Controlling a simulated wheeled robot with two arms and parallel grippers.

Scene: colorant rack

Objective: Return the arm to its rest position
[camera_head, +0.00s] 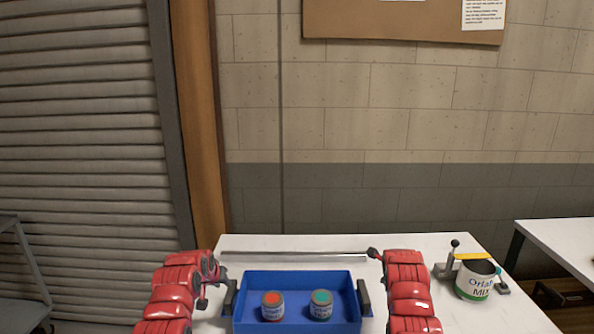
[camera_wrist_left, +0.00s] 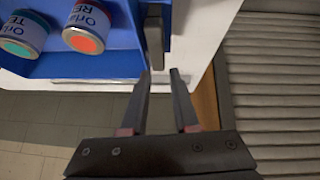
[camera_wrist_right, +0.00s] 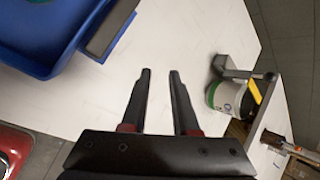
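My left gripper (camera_head: 219,272) is open and empty in the head view, beside the far left corner of the blue tray. In the left wrist view its two fingers (camera_wrist_left: 160,73) are apart near the end of the tray's dark handle (camera_wrist_left: 154,38), with nothing between them. My right gripper shows in the right wrist view with its fingers (camera_wrist_right: 160,72) apart and empty over the white table. In the head view the right arm (camera_head: 406,288) stands to the right of the tray, and its fingers cannot be made out clearly.
The blue tray (camera_head: 298,277) holds a red-topped can (camera_head: 272,305) and a teal-topped can (camera_head: 321,304). A mixing can (camera_head: 476,279) stands by a small fixture at the table's right. The white table (camera_head: 440,247) is bare behind the tray, apart from a long bar (camera_head: 295,257).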

